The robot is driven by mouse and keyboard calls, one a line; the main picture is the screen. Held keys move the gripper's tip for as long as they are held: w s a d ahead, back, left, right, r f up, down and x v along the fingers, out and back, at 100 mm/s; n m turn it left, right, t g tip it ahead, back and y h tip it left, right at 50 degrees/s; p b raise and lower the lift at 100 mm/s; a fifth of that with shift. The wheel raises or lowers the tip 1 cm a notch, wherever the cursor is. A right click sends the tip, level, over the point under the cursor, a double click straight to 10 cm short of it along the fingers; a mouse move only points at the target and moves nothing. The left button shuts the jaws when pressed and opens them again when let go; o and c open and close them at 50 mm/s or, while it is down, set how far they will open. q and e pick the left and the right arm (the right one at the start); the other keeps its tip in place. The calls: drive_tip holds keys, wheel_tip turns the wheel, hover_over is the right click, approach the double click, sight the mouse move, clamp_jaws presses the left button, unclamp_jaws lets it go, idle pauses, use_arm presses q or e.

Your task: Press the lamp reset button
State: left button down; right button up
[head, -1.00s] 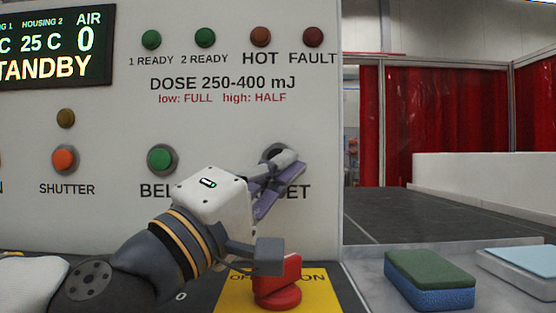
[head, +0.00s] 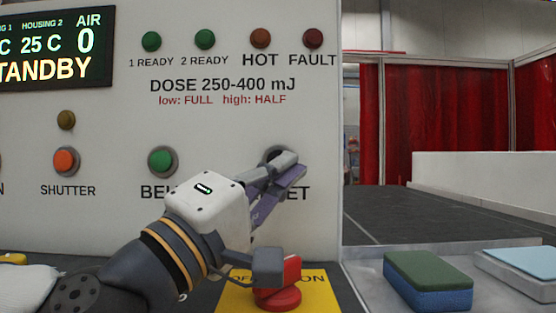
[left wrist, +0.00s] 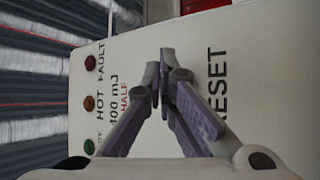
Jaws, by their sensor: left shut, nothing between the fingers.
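The reset button (head: 274,153) is on the white panel above the RESET label, to the right of the green belt button. Only part of its dark round ring shows; my left gripper covers the rest. My left gripper (head: 294,162) is shut and empty, with its fingertips in front of the button in the head view. Whether they touch it cannot be told. In the left wrist view the shut fingers (left wrist: 166,55) point at the panel beside the RESET label (left wrist: 217,85), and the button itself is hidden. My right gripper is not in view.
A red rotary switch (head: 279,292) on a yellow plate (head: 235,297) stands just below my left gripper. The green belt button (head: 162,161) and orange shutter button (head: 66,161) are to the left. A green-and-blue sponge (head: 428,281) lies on the bench at right.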

use_arm(q)
drive_tip(key=shift+s, duration=0.1)
